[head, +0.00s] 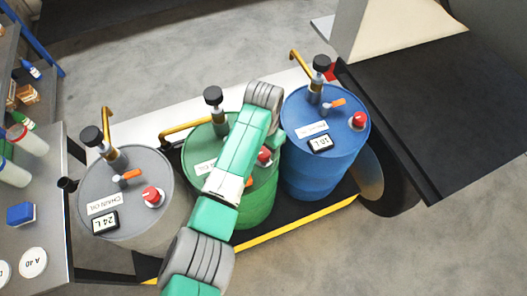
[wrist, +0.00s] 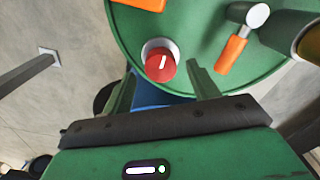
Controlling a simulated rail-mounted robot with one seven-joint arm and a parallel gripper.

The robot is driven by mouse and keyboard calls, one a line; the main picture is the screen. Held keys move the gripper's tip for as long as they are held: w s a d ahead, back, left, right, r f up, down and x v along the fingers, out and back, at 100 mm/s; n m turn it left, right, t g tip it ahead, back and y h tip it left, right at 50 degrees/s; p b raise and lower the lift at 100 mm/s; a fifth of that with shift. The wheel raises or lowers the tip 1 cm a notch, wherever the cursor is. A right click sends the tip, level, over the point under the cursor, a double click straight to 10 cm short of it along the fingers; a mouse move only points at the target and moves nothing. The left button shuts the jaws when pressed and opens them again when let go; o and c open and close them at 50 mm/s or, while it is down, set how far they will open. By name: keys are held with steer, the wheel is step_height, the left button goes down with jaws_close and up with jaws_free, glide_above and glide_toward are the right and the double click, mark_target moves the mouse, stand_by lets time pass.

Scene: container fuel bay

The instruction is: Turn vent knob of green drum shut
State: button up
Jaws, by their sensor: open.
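The green drum (head: 259,203) stands between a grey drum and a blue drum, partly hidden behind my arm in the head view. Its top (wrist: 200,25) fills the upper part of the wrist view. The red vent knob (wrist: 160,66) with a white mark sits near the drum's rim, on a pale round base. The knob shows in the head view (head: 265,155) beside my arm. My gripper (wrist: 158,82) is open in the wrist view, its two fingers apart. The knob appears between and just beyond the fingertips; I cannot tell whether they touch it.
An orange lever (wrist: 232,50) and the pump stand on the green drum right of the knob in the wrist view. The grey drum (head: 150,215) and blue drum (head: 322,170) stand close on either side. A shelf (head: 40,200) is at left, a dark surface (head: 435,110) at right.

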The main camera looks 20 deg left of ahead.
step_height(320, 180, down, 2)
steer(key=shift+f+b, duration=0.1)
steer(key=shift+b, duration=0.2)
steer(key=c, duration=1)
